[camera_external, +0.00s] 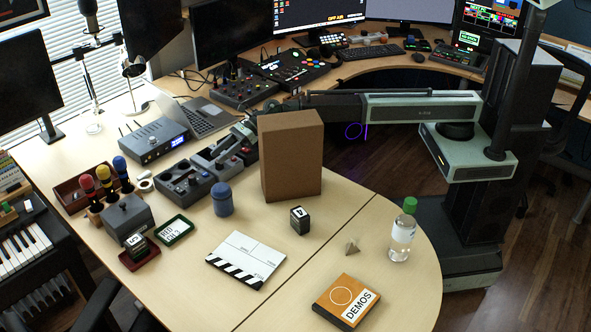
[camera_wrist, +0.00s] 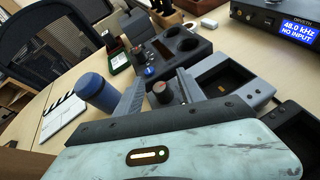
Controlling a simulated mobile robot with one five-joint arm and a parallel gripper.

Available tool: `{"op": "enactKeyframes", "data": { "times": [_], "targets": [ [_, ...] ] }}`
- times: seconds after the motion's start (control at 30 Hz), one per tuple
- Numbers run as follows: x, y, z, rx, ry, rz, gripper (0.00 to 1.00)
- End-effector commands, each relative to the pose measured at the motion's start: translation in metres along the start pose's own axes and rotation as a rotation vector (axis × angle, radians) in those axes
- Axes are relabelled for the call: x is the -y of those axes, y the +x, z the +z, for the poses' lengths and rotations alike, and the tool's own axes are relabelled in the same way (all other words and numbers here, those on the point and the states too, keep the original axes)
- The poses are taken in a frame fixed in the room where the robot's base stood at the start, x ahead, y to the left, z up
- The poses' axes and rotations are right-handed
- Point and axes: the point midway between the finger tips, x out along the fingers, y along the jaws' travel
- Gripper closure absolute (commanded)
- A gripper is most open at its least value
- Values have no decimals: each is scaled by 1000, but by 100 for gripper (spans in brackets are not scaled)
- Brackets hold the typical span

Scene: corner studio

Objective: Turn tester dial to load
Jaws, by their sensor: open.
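A grey tester-like unit (camera_wrist: 195,62) with round wells and small red and blue knobs lies ahead in the wrist view. It also shows on the desk left of centre in the outside view (camera_external: 187,189). A dark round knob with a reddish top (camera_wrist: 160,93), perhaps the tester dial, stands between my fingers in the wrist view. My gripper (camera_wrist: 161,82) is open, one finger on each side of that knob; contact cannot be told. In the outside view my gripper (camera_external: 236,147) is over the grey modules behind the cardboard box, and the knob's markings are too small to read.
A tall brown box (camera_external: 290,155) stands right beside my gripper. A blue canister (camera_external: 222,199) is in front of the unit. A receiver (camera_external: 154,139) and a laptop (camera_external: 190,116) are behind. The desk has bare room around the clapperboard (camera_external: 245,259).

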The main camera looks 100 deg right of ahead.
Motion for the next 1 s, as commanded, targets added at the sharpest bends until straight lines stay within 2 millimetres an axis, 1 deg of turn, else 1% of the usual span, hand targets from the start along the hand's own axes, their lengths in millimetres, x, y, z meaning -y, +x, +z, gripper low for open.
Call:
{"op": "enactKeyframes", "data": {
  "times": [0.03,0.1,0.17,0.27,0.3,0.37,0.4,0.5,0.57,0.67,0.83,1.0],
  "targets": [
    [14,17,14,-1,-15,86,54],
    [13,24,13,-46,-116,232,54],
    [13,25,13,-62,-204,358,54],
    [14,17,17,-50,-334,546,54],
    [17,11,18,-38,-380,609,54],
    [24,-1,17,-24,-439,682,54],
    [32,-12,14,-22,-468,712,54],
    [46,-30,5,-31,-510,748,54],
    [47,-33,3,-34,-517,754,54],
    [46,-32,2,-35,-518,755,54],
    [36,-20,-3,-36,-518,755,54],
    [16,4,-11,-36,-517,755,54]
  ]
}}
